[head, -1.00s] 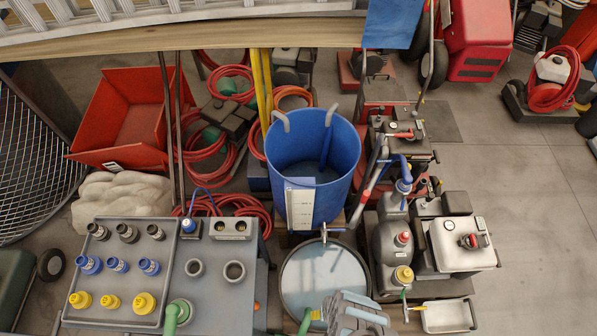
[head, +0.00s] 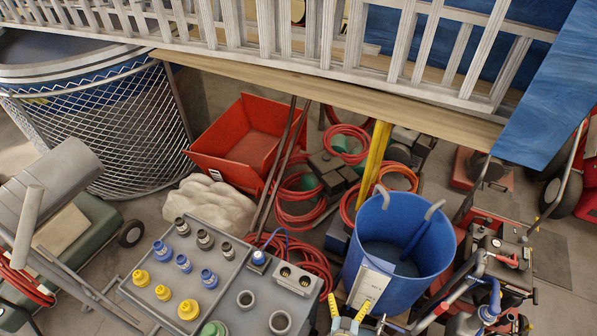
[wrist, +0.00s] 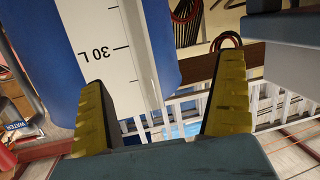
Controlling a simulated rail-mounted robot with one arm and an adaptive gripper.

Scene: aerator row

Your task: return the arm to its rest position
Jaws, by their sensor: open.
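My gripper (head: 349,305) shows at the bottom edge of the head view, its two yellow-tipped fingers spread in front of the blue barrel (head: 397,255). In the wrist view, my gripper (wrist: 162,72) is open with nothing between its yellow pads. Behind the fingers there, the blue barrel (wrist: 40,60) carries a white scale (wrist: 105,45) that reads "30 L" upside down. I cannot tell how far the fingers are from the barrel. Most of my arm is out of the head view.
A grey bench (head: 245,297) with coloured fittings stands left of my gripper. A yellow post (head: 374,160) and red hoses (head: 297,205) lie behind. Pumps (head: 490,310) crowd the right. A wooden beam (head: 330,92) and white railing (head: 410,40) cross the top.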

